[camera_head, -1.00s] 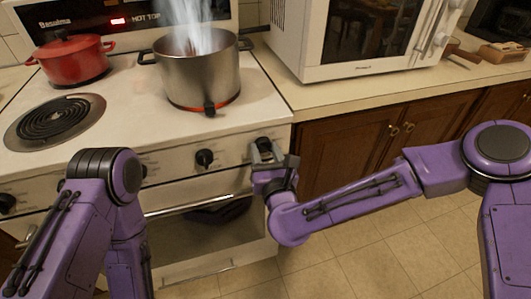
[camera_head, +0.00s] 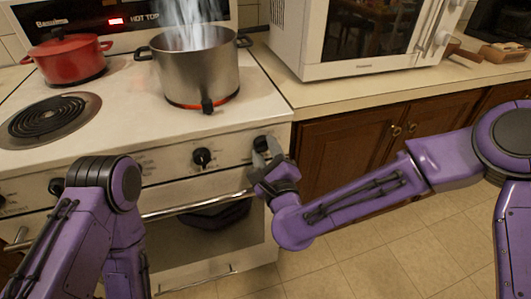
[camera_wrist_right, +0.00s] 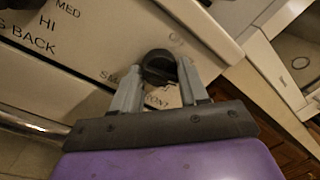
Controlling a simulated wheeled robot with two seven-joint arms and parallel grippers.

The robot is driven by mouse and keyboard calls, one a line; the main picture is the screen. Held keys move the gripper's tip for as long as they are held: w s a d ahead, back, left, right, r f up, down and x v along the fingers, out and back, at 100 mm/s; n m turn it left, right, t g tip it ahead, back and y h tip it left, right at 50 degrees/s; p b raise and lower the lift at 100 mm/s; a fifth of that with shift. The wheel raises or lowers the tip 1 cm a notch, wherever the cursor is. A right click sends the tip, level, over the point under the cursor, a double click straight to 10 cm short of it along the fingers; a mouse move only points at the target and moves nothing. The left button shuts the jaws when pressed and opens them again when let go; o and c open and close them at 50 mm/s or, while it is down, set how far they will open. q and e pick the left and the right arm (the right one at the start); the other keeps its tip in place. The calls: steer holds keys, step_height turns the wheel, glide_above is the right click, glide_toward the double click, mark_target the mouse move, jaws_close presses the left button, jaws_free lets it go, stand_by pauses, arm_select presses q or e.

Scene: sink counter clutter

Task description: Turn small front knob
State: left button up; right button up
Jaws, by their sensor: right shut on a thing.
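The small front knob is the black knob (camera_wrist_right: 160,68) at the right end of the stove's front panel, beside lettering that reads partly "SM" and "FRONT" in the right wrist view. My right gripper (camera_head: 267,147) is at that knob, and in the wrist view its grey fingers (camera_wrist_right: 160,86) stand on either side of it, shut on it.
A steaming steel pot (camera_head: 200,78) stands on a red-glowing burner. A red pot (camera_head: 68,57) is behind a bare coil burner (camera_head: 48,116). Another black knob (camera_head: 202,158) is left of my right gripper. The oven door handle (camera_head: 197,205) runs below. A microwave (camera_head: 350,40) sits on the right counter.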

steer(key=n, duration=0.6)
steer(key=shift+f+y, duration=0.1)
steer(key=shift+y, duration=0.2)
steer(key=shift+n, duration=0.4)
steer(key=o, duration=1)
steer(key=shift+d, duration=0.1)
steer(key=shift+o, duration=0.2)
steer(key=v, duration=1)
steer(key=shift+s+b, duration=0.25)
steer(key=shift+b, duration=0.1)
